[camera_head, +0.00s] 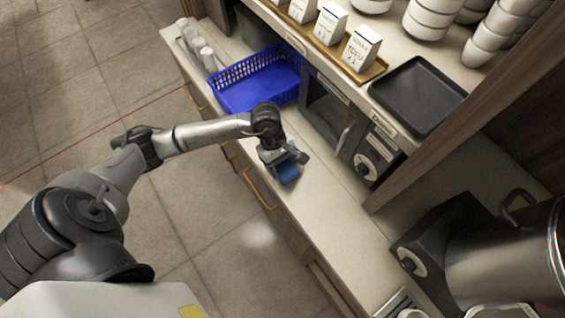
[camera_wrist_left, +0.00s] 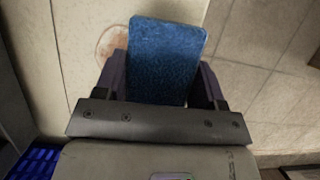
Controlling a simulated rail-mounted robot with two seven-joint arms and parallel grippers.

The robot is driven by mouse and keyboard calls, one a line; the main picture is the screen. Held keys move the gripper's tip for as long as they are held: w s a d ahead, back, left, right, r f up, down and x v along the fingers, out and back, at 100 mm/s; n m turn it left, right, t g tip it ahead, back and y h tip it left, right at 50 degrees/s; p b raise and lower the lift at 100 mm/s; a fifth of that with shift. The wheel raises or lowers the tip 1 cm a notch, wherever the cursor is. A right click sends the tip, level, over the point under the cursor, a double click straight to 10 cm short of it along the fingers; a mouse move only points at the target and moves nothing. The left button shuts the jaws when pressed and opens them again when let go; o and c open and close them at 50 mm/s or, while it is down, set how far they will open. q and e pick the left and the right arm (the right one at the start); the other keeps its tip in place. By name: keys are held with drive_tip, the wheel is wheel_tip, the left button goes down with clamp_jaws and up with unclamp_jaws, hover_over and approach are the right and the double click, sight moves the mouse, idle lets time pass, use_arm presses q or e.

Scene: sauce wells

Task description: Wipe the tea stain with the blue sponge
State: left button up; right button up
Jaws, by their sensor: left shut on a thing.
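My left gripper (camera_head: 285,165) is shut on the blue sponge (camera_head: 287,173) above the narrow counter, near its front edge. In the left wrist view the sponge (camera_wrist_left: 165,60) sits between the two dark fingers of the left gripper (camera_wrist_left: 160,80). A brownish tea stain (camera_wrist_left: 112,40) lies on the pale counter there, just left of the sponge and partly hidden by it. I cannot make out the stain in the head view. Whether the sponge touches the counter is not clear. My right gripper is not in view.
A blue basket (camera_head: 255,82) and several cups (camera_head: 197,45) stand behind on the counter. A microwave (camera_head: 335,115) borders it on the right. A large pot (camera_head: 505,255) stands nearer. The counter between (camera_head: 335,215) is clear, with drawers and floor at its front.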

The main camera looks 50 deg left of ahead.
use_arm(q)
drive_tip(key=shift+r+p, duration=0.85)
drive_tip(key=shift+r, duration=1.15)
